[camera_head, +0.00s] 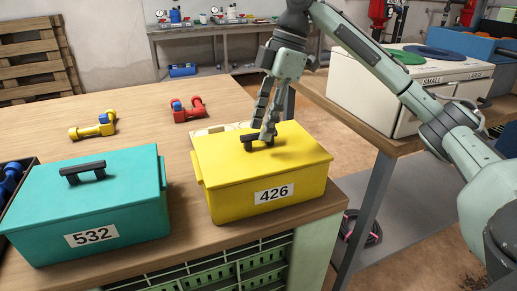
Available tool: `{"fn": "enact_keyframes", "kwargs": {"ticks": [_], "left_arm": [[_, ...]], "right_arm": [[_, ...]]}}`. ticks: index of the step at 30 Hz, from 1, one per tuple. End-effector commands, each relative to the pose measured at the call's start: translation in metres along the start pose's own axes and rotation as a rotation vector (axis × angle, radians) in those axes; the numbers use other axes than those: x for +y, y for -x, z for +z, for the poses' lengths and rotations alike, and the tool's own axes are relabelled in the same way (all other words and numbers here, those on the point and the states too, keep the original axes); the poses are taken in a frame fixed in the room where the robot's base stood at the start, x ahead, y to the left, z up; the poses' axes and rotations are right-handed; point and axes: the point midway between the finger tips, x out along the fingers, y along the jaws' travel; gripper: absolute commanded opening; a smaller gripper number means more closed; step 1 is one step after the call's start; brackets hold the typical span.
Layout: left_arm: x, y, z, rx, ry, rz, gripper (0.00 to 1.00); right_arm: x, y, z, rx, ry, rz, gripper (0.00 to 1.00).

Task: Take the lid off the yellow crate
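The yellow crate (232,208), labelled 426, stands on the wooden table near its front right corner. Its yellow lid (305,152) is seated on top and has a black bar handle (249,146). My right gripper (262,129) points down at this handle from above. Its two fingers are spread apart, one toward the far side of the handle and one at its near right part. Whether they touch the handle is hard to see. My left gripper is not in view.
A teal crate (110,203) labelled 532 stands to the left with its lid on. Yellow (93,128) and red (187,111) valve pieces lie behind the crates. A flat pale item (203,132) lies just behind the yellow crate. A white bin (385,85) stands on the right-hand table.

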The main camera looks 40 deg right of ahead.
Motion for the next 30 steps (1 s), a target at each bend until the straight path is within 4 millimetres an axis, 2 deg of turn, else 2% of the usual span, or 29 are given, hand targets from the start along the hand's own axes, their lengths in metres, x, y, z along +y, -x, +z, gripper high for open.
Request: {"fn": "enact_keyframes", "kwargs": {"ticks": [3,11,21,30], "left_arm": [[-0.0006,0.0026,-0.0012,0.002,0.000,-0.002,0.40],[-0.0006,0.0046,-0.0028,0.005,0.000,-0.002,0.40],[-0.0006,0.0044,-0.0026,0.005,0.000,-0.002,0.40],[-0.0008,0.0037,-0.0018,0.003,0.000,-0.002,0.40]], "right_arm": [[-0.0006,-0.0135,0.0008,-0.001,0.000,-0.001,0.37],[-0.0004,-0.0162,0.0005,-0.001,0.000,0.000,0.37],[-0.0004,-0.0159,0.0005,-0.001,0.000,0.000,0.00],[-0.0003,-0.0155,0.0004,0.000,0.000,0.001,0.00]]}}
